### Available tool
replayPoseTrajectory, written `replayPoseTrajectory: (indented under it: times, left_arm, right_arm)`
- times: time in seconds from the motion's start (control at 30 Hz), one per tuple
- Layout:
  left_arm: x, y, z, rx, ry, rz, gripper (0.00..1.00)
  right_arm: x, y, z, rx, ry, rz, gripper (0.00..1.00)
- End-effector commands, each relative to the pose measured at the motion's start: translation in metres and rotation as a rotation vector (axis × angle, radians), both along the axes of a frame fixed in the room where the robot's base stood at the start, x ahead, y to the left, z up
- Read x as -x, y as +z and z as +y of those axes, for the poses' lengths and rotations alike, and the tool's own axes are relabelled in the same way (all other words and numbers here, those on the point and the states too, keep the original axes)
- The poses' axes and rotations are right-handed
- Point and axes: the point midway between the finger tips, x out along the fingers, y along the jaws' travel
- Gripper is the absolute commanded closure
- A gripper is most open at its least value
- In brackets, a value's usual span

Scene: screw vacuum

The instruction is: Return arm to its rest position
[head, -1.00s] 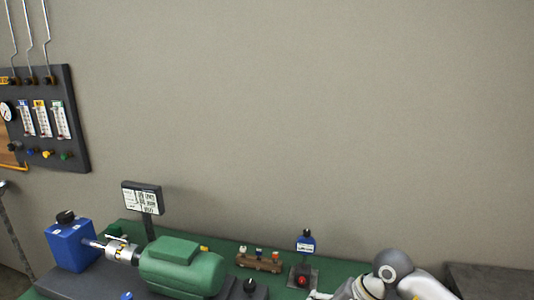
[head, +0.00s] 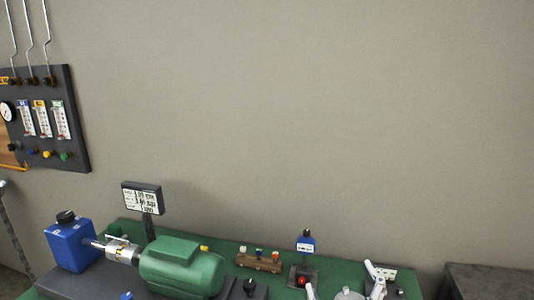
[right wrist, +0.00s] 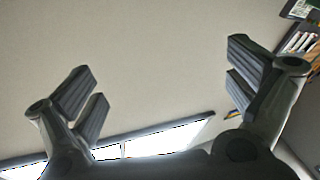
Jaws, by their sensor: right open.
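My right gripper (head: 342,283) shows at the bottom edge of the head view, in front of the green table top. Its two fingers stand apart and point up, with nothing between them. In the right wrist view the gripper (right wrist: 165,92) is also open and empty, its ridged finger pads apart before the plain wall. Most of my right arm is below the picture. My left gripper is not in view.
On the green table (head: 335,266) stand a green motor (head: 182,268), a blue box (head: 72,246), a small sign (head: 142,198), a brown valve block (head: 259,263) and a red-button switch (head: 303,277). A gauge panel (head: 70,110) hangs at left. The wall area above is clear.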

Motion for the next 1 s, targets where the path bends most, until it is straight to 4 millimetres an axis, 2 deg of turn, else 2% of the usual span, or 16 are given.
replayPoseTrajectory:
  times: [0.03,0.13,0.2,0.33,0.4,0.5,0.73,0.8,1.0]
  left_arm:
    - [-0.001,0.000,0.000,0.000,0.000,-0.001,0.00]
    - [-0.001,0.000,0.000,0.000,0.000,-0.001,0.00]
    - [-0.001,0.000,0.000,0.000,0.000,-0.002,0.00]
    - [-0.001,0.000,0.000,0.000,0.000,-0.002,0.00]
    - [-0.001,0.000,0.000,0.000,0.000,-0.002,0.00]
    - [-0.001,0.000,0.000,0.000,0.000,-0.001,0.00]
    - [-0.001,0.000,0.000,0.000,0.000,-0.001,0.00]
    - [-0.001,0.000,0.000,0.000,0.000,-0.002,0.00]
    - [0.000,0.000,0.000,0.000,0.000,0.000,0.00]
  right_arm:
    - [0.009,-0.026,-0.017,-0.037,-0.070,0.113,0.00]
    - [0.033,-0.081,-0.046,-0.083,-0.187,0.351,0.00]
    - [0.060,-0.119,-0.059,-0.103,-0.247,0.528,0.00]
    - [0.116,-0.175,-0.069,-0.122,-0.299,0.825,0.00]
    - [0.146,-0.196,-0.070,-0.123,-0.304,0.957,0.00]
    - [0.186,-0.217,-0.067,-0.122,-0.296,1.123,0.00]
    - [0.272,-0.243,-0.055,-0.111,-0.231,1.443,0.00]
    - [0.260,-0.264,-0.055,-0.106,-0.236,1.436,0.00]
    - [0.251,-0.317,-0.053,-0.101,-0.238,1.456,0.00]
